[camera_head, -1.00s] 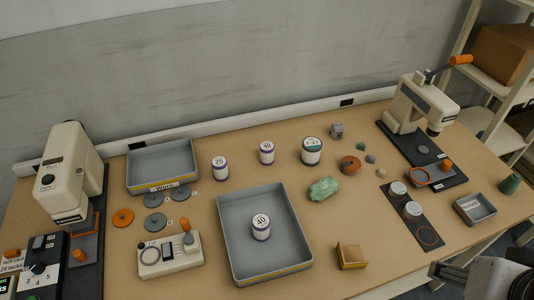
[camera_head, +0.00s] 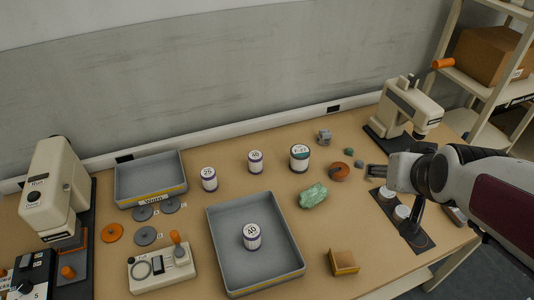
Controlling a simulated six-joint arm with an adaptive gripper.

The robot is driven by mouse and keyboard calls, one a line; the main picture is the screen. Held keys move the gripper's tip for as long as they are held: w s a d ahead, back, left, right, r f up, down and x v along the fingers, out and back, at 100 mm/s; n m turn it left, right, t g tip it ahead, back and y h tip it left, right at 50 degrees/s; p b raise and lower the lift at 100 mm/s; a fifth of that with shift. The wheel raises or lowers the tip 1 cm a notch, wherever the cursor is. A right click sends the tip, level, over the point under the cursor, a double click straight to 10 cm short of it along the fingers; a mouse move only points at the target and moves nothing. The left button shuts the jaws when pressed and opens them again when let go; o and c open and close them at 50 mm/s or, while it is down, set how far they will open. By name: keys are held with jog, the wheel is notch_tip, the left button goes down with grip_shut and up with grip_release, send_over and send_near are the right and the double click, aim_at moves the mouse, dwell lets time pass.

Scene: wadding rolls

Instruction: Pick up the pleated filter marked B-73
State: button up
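I cannot read the mark B-73 on anything in view. A larger white cylinder with a dark-banded top and a small label (camera_head: 299,158) stands upright at the back middle; its label is too small to read surely. Two pale round-topped pieces, one farther back (camera_head: 387,192) and one nearer (camera_head: 402,212), sit on a dark mat (camera_head: 418,240) at the right, partly behind my arm.
White numbered rolls stand at the back (camera_head: 209,179) (camera_head: 255,162); another (camera_head: 251,236) stands in the grey tray (camera_head: 290,272). A green lump (camera_head: 312,195), an orange round piece (camera_head: 339,171) and a brown block (camera_head: 343,262) lie left of my arm. A press (camera_head: 405,108) stands behind it.

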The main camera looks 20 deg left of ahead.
jog(key=w+a+f+n+t+y, duration=0.1)
jog(key=w+a+f, duration=0.3)
jog(key=w+a, duration=0.45)
jog(key=n+t+y, duration=0.1)
jog(key=n+y, duration=0.3)
jog(key=y, duration=0.1)
send_near(257, 161)
jog(key=x, duration=0.5)
jog(key=shift+s+a+f, duration=0.15)
jog(key=shift+s, duration=0.05)
jog(key=shift+x, duration=1.25)
jog(key=shift+w, duration=0.15)
jog(key=shift+x, duration=2.5)
jog(key=shift+w, duration=0.1)
jog(key=shift+c, duration=0.3)
